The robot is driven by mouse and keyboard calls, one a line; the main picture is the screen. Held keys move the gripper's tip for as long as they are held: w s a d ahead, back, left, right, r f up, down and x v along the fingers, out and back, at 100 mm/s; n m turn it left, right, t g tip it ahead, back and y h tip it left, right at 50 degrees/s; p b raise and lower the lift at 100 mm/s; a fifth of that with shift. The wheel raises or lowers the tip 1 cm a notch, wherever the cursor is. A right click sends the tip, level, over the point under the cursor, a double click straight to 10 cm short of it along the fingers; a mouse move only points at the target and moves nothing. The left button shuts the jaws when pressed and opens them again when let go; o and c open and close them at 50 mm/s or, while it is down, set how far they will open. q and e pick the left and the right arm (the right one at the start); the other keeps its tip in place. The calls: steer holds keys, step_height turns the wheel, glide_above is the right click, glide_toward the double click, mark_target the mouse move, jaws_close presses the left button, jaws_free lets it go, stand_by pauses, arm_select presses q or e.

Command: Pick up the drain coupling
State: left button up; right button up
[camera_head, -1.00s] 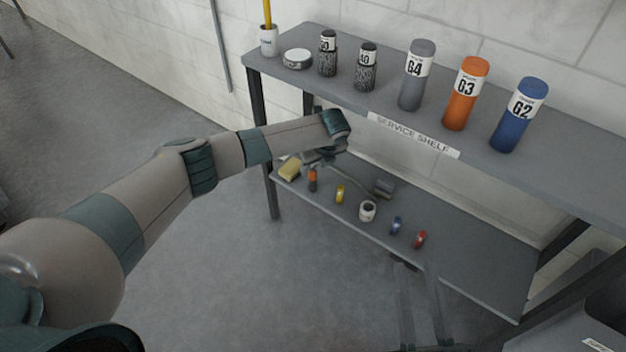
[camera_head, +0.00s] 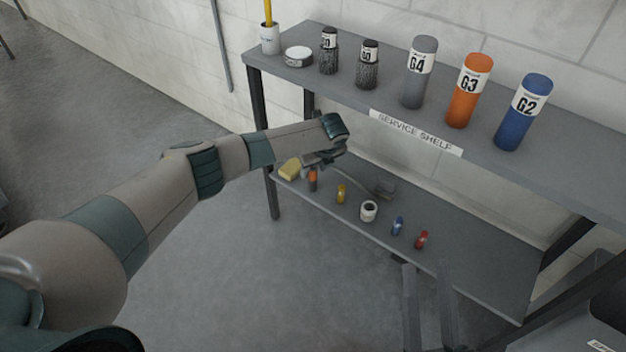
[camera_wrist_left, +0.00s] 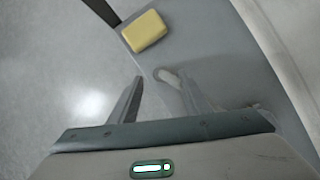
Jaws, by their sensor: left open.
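I cannot tell for sure which part is the drain coupling. A short white part with a dark opening (camera_head: 369,211) stands on the lower shelf, and a grey curved piece (camera_head: 357,185) lies behind it. My left gripper (camera_head: 318,162) is over the left end of the lower shelf, partly hidden by its own wrist. In the left wrist view its fingers (camera_wrist_left: 160,92) are apart, with nothing clearly held. A pale, rounded part (camera_wrist_left: 167,77) shows near the shelf edge, just beyond the gap and partly by the right finger.
A yellow sponge (camera_head: 290,169) and an orange-topped dark item (camera_head: 313,179) are near the left gripper. Small yellow (camera_head: 341,194), blue (camera_head: 397,226) and red (camera_head: 421,240) items stand along the front. The upper shelf (camera_head: 300,36), with bottles, overhangs behind.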

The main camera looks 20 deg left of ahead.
mark_target(313, 179)
arm_select(q)
steer(key=b+x, duration=0.1)
steer(key=x, duration=0.3)
steer(key=shift+w+d+b, duration=0.15)
steer(key=shift+d+b, duration=0.05)
steer(key=shift+b, duration=0.15)
steer(key=shift+a+f, duration=0.1)
arm_select(e)
steer(key=r+t, duration=0.1)
steer(key=d+r+t, duration=0.1)
steer(key=r, duration=0.1)
steer(key=d+r+t, duration=0.1)
steer(key=shift+w+d+r, duration=0.1)
steer(key=shift+d+r, duration=0.05)
arm_select(q)
jaws_close()
